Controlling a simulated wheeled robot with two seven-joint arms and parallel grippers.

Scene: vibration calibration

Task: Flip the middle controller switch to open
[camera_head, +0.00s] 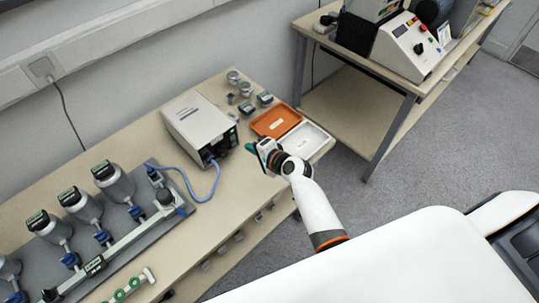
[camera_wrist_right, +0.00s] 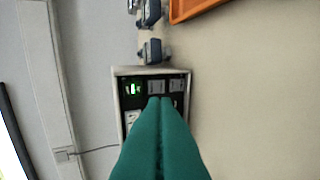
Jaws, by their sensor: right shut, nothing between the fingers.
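The controller (camera_head: 196,122) is a pale box with a dark front panel, standing on the wooden bench. In the right wrist view its panel (camera_wrist_right: 134,102) shows a lit green display at the left and grey blocks beside it. My right gripper (camera_head: 252,148) has teal fingers, is shut and empty, and is in front of the panel. In the wrist view its closed fingertips (camera_wrist_right: 160,101) overlap the panel's lower middle and hide part of it. I cannot make out the middle switch or its position, nor whether the fingertips touch the panel. My left gripper is not in view.
An orange tray (camera_head: 262,124) and a white tray (camera_head: 322,138) lie right of the controller, with several small metal parts behind. A blue cable (camera_head: 217,183) runs left to a rig with several gauges (camera_head: 78,203). Another table with machines (camera_head: 408,48) stands at upper right.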

